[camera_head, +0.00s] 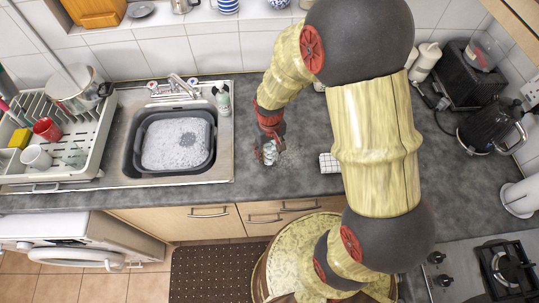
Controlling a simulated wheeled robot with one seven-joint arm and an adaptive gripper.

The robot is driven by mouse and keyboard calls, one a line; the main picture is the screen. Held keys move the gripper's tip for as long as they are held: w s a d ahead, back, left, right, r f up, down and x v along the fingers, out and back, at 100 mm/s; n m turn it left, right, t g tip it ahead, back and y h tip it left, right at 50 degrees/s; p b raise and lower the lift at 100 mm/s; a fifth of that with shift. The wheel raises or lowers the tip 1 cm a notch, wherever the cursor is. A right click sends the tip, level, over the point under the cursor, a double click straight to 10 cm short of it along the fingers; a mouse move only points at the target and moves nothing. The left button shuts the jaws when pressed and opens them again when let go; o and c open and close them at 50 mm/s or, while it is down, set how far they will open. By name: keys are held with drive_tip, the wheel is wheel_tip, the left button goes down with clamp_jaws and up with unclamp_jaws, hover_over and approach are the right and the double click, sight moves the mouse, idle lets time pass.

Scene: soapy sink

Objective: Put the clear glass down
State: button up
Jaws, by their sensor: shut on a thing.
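The clear glass (270,153) is small in the head view, just right of the sink on the dark grey counter area. My gripper (268,141) reaches down from above and is shut on the glass. Part of the glass is hidden by the gripper. I cannot tell from this view whether the glass touches the counter (250,185).
The sink (225,160) with a grey soapy basin (130,168) lies left. A dish rack (92,165) with cups stands further left. A white gridded item (329,163) sits right of the glass. A kettle (490,125) and hob (480,265) are far right.

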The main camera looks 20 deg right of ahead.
drive_tip(key=shift+f, duration=1.15)
drive_tip(key=shift+f, duration=0.15)
drive_tip(key=o, duration=1.3)
drive_tip(key=shift+o, duration=0.2)
wheel_tip(320, 180, up, 12)
drive_tip(key=p, duration=0.1)
drive_tip(key=s+r+t, duration=0.2)
drive_tip(key=s+r, duration=0.5)
drive_tip(key=r, duration=0.4)
drive_tip(key=s+r+t, duration=0.3)
drive_tip(key=s+r, duration=0.4)
drive_tip(key=r, duration=0.5)
drive_tip(key=shift+r+m+t, duration=0.2)
drive_tip(key=shift+m+t, duration=0.1)
drive_tip(key=shift+m, duration=0.1)
